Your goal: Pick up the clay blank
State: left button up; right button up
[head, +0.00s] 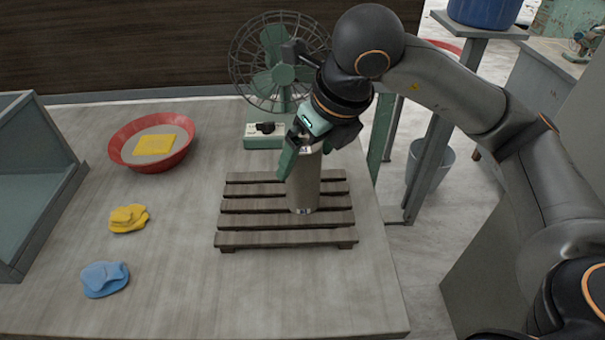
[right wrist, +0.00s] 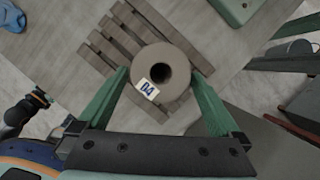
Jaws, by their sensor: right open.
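The clay blank (head: 306,185) is a grey-brown cylinder standing upright on a slatted wooden rack (head: 285,240). In the right wrist view the blank (right wrist: 176,60) shows from above, with a dark hole in its top and a white label reading "04". My right gripper (head: 304,160) is at the upper part of the blank and open. In the right wrist view its two green fingers (right wrist: 158,75) lie on either side of the blank. Contact cannot be made out. In the head view the gripper hides part of the blank's top. My left gripper is not in view.
A green fan (head: 277,80) stands behind the rack. On the table's left are a red bowl (head: 182,160) with a yellow sponge-like block (head: 154,144), a yellow cloth (head: 128,218), a blue cloth (head: 104,279) and a grey open box (head: 75,185). The front middle tabletop is clear.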

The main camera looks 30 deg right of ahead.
jog(key=x, duration=0.5)
jog(key=shift+w+a+f, duration=0.1)
jog(key=shift+w+f, duration=0.1)
jog(key=shift+w, duration=0.1)
jog(key=shift+c, duration=0.2)
grip_shut()
dwell(0.4)
jog(key=shift+r, duration=0.15)
